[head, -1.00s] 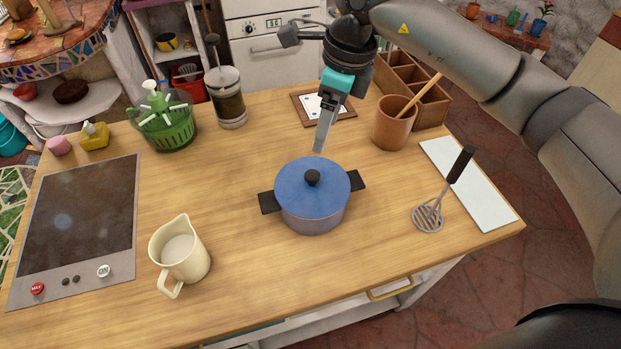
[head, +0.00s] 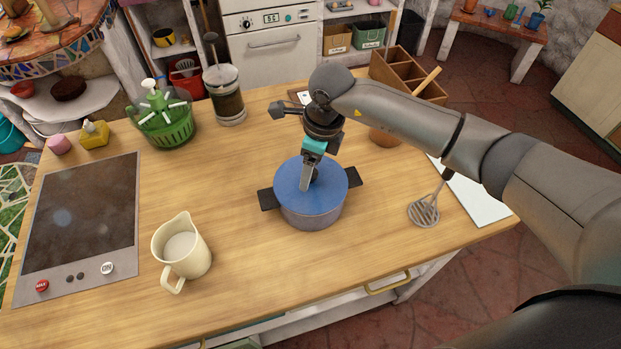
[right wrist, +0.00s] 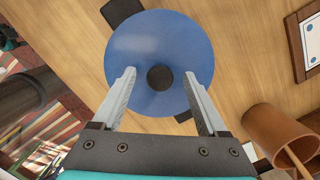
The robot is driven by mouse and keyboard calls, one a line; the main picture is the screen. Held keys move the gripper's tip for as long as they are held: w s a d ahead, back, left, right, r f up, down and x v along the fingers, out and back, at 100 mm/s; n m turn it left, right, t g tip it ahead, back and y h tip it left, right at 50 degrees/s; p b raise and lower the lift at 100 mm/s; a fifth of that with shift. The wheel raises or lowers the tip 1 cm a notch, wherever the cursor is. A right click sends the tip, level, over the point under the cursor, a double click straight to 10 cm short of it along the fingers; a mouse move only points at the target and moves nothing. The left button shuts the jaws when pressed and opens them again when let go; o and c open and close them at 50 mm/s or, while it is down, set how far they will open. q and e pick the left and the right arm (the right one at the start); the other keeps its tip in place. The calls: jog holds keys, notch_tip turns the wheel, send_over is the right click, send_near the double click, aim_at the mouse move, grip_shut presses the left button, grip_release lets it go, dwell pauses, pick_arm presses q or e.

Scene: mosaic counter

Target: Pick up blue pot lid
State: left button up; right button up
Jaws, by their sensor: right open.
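The blue pot lid (head: 328,183) sits on the pot (head: 312,215), which stands on the wooden counter and has black side handles. The lid's dark round knob shows in the right wrist view (right wrist: 160,77), between and a little beyond the two fingertips. My right gripper (head: 305,187) is over the lid and hides the knob in the head view. In the right wrist view my right gripper (right wrist: 160,74) is open, with one finger on each side of the knob, and holds nothing. My left gripper is not in view.
A cream jug (head: 182,252) stands left of the pot. A brown utensil cup (head: 384,138) and a slotted masher (head: 424,210) are to the right. A green spinner (head: 168,125) and a French press (head: 226,100) stand behind left. Bare counter surrounds the pot.

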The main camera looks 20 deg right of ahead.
jog(key=shift+f, duration=0.7)
grip_shut()
